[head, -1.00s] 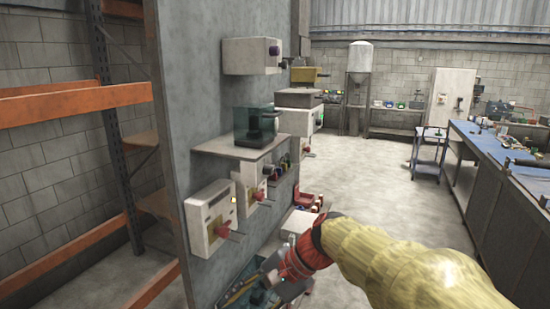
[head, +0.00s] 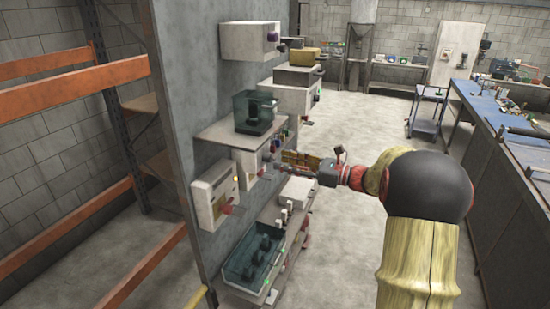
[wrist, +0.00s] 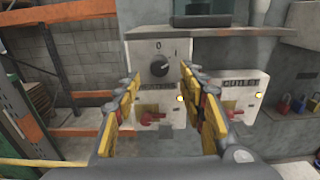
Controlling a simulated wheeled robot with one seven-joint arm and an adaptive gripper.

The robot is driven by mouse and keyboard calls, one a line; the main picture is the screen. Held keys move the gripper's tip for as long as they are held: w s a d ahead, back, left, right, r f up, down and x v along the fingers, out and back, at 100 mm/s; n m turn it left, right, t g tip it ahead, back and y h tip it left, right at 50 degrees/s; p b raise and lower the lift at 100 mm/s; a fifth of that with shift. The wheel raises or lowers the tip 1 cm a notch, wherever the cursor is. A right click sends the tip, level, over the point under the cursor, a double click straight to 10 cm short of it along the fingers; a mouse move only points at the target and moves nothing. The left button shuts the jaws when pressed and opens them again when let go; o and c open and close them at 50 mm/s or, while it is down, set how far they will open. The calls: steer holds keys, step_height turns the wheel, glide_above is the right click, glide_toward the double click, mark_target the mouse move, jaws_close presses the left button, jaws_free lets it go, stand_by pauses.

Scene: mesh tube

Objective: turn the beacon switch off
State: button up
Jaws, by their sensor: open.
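In the wrist view a pale wall box (wrist: 174,50) has a round black dial (wrist: 160,66) marked 0 and 1. It also has a lit yellow lamp (wrist: 180,98) and a red handle (wrist: 152,117) low down. Its label is partly hidden and unreadable, so I cannot tell if it is the beacon switch. The box appears to be the nearer one (head: 208,190) in the head view. My gripper (wrist: 158,78) is open and empty, its yellow fingers framing the box, apart from it. In the head view my gripper (head: 288,160) is right of the wall boxes.
A second box (wrist: 240,90) with a red handle stands to the right. A shelf (head: 225,133) with a teal case (head: 255,112) juts out above. A lower shelf holds a clear teal bin (head: 240,268). Orange racking (head: 70,65) is at left. Floor at right is open.

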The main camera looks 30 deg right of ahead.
mark_target(271, 159)
steer(key=shift+x, duration=1.95)
steer(key=shift+c, duration=0.3)
jaws_close()
